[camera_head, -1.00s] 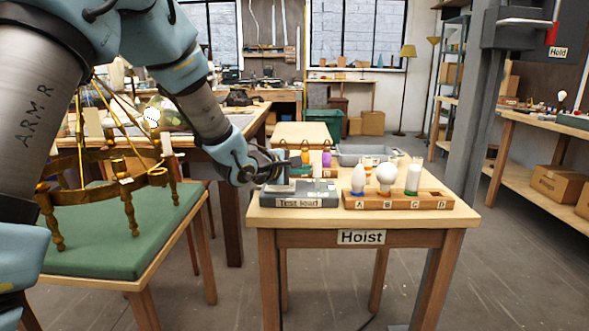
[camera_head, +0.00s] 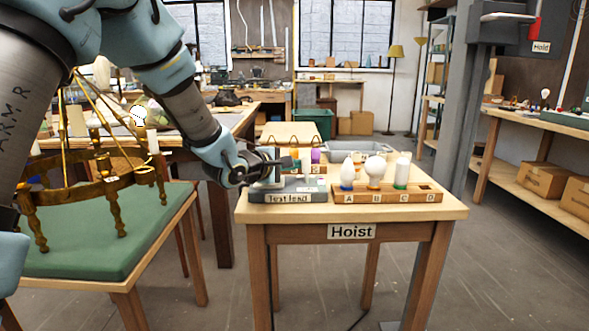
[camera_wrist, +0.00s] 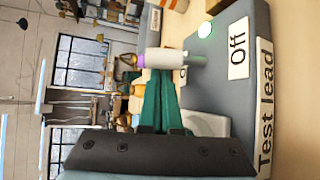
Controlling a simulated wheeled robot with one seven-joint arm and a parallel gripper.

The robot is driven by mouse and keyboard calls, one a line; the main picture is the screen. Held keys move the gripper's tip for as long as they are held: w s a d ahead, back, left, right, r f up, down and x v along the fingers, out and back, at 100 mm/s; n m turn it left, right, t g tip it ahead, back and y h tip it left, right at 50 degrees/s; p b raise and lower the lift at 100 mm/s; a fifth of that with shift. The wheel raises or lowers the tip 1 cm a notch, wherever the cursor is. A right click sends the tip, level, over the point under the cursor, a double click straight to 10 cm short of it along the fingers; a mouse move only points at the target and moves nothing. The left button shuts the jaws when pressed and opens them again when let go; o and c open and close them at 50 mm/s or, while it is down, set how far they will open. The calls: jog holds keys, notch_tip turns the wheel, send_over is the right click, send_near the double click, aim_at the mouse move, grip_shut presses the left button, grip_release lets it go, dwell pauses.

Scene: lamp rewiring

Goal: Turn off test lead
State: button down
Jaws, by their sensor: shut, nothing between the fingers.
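The grey test lead box (camera_head: 290,197) stands at the front left of the small Hoist table; its "Test lead" label faces front. In the wrist view the box (camera_wrist: 225,90) fills the right side, with an "Off" label (camera_wrist: 238,48) and a pale green round light (camera_wrist: 205,29). A pale cylindrical handle (camera_wrist: 165,60) on a short stem stands out from the box. My gripper (camera_wrist: 164,78) is shut and empty, its green fingertips right at this handle; I cannot tell whether they touch. In the head view my gripper (camera_head: 286,162) is just above the box.
A wooden bulb rack (camera_head: 387,196) marked with letters holds several bulbs right of the box. A grey bin (camera_head: 360,148) and bottles stand behind. A brass chandelier (camera_head: 95,185) sits on a green-topped table (camera_head: 100,235) at left. A grey post (camera_head: 465,110) rises at right.

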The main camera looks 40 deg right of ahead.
jog(key=shift+s+a+f+m+h+b, duration=0.1)
jog(key=shift+s+m+h+b, duration=0.15)
jog(key=shift+b, duration=0.4)
jog(key=shift+a+m+h+b, duration=0.15)
jog(key=shift+h+b, duration=0.2)
jog(key=shift+b, duration=0.3)
jog(key=shift+s+a+f+t+h+b, duration=0.15)
jog(key=shift+t+h+b, duration=0.2)
jog(key=shift+b, duration=0.45)
jog(key=shift+s+a+m+t+h+b, duration=0.15)
jog(key=shift+s+m+t+h+b, duration=0.15)
jog(key=shift+m+b, duration=0.25)
jog(key=shift+s+a+r+b, duration=0.15)
jog(key=shift+r+b, duration=0.15)
jog(key=shift+r, duration=0.05)
jog(key=shift+s+a+f+b, duration=0.2)
jog(key=shift+s+b, duration=0.1)
jog(key=shift+b, duration=0.25)
jog(key=shift+r, duration=0.2)
jog(key=shift+a+f, duration=0.1)
jog(key=shift+a, duration=0.05)
